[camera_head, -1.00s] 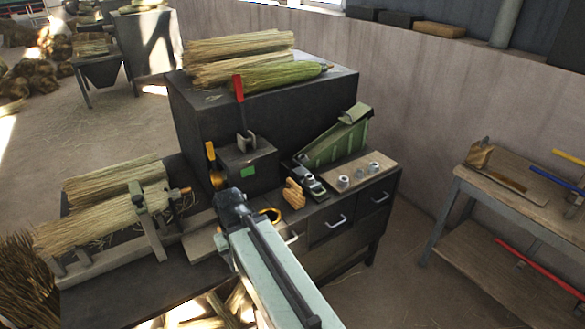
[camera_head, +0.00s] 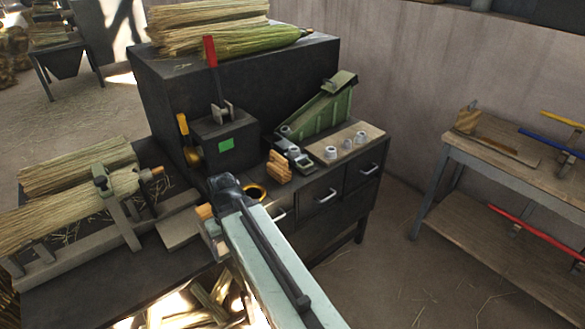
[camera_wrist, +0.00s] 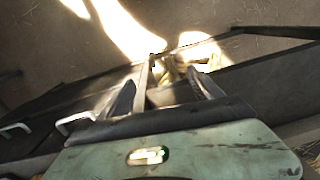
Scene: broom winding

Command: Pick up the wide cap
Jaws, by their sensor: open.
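Several small grey-white caps stand on a pale wooden board (camera_head: 358,150) at the right end of the dark bench. The front one (camera_head: 331,152), a middle one (camera_head: 347,144) and a back one (camera_head: 361,137) sit in a row. At this size I cannot tell which cap is the wide one. My arm reaches up from the bottom of the head view, ending left of the caps; its gripper is mostly hidden there. In the wrist view my gripper (camera_wrist: 164,90) is open, its two dark fingers apart. No cap shows between them.
A green sloped hopper (camera_head: 322,108) stands behind the board. A tan ridged block (camera_head: 279,167) and a yellow ring (camera_head: 255,192) lie between my arm and the caps. A red-handled press (camera_head: 224,135) stands behind my arm. A shelf table (camera_head: 520,150) is at right.

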